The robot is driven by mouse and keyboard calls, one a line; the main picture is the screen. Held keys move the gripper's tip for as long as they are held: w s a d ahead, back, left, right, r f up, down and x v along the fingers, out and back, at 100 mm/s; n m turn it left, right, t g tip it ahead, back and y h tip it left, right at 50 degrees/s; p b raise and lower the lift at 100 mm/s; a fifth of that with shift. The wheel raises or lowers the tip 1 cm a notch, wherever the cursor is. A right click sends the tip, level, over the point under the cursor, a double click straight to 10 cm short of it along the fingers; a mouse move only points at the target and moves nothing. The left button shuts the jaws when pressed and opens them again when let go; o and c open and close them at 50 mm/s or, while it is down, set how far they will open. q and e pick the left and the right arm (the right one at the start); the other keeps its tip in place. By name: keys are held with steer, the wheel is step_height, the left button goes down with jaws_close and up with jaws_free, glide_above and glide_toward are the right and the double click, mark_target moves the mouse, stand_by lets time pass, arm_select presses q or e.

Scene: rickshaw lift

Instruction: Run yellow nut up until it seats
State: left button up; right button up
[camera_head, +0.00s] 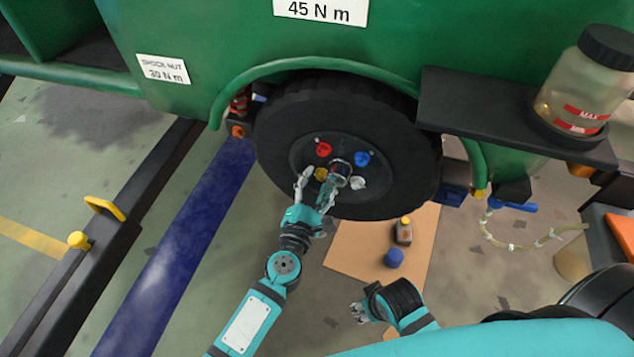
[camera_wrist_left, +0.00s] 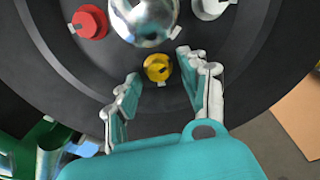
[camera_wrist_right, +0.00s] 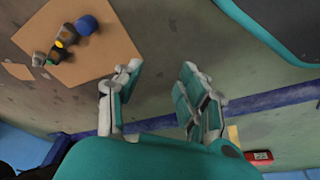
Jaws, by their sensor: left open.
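The yellow nut (camera_head: 321,174) sits on the wheel face (camera_head: 300,150), low and left of the silver hub cap. In the left wrist view the yellow nut (camera_wrist_left: 157,68) lies just ahead of my left fingertips, roughly between them. My left gripper (camera_head: 316,183) is open around the nut's area; the fingers stand apart, and I see no contact with the nut. It also shows in the left wrist view (camera_wrist_left: 157,85). My right gripper (camera_wrist_right: 155,80) is open and empty, low in the head view (camera_head: 360,311), away from the wheel.
Red (camera_head: 324,150), blue (camera_head: 362,158) and white (camera_head: 358,183) nuts sit around the silver hub (camera_wrist_left: 142,20). A brown board (camera_head: 345,250) on the floor holds a bottle (camera_head: 403,232) and a blue cap (camera_head: 393,258). A black shelf with a jar (camera_head: 575,90) juts out at right.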

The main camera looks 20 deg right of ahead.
arm_select(q)
jaws_close()
stand_by(0.3)
steer(key=shift+m, duration=0.3)
arm_select(e)
steer(key=shift+f, duration=0.1)
arm_select(q)
steer(key=shift+m+p, duration=0.5)
steer(key=shift+m, duration=0.3)
steer(key=m+p, duration=0.1)
steer(key=m, duration=0.2)
steer(key=m+p, duration=0.1)
steer(key=m, duration=0.2)
steer(key=m+p, duration=0.1)
steer(key=m, duration=0.2)
steer(key=shift+a+r+m, duration=0.1)
steer(key=shift+r+m, duration=0.15)
steer(key=shift+m, duration=0.05)
steer(key=shift+m+p, duration=0.35)
steer(key=shift+m, duration=0.85)
arm_select(e)
steer(key=s+f, duration=0.3)
steer(key=f, duration=0.4)
steer(key=s+f+g, duration=0.1)
steer(key=s+f, duration=0.2)
steer(key=f, duration=0.3)
steer(key=shift+s+d+f, duration=0.35)
steer(key=shift+d, duration=0.1)
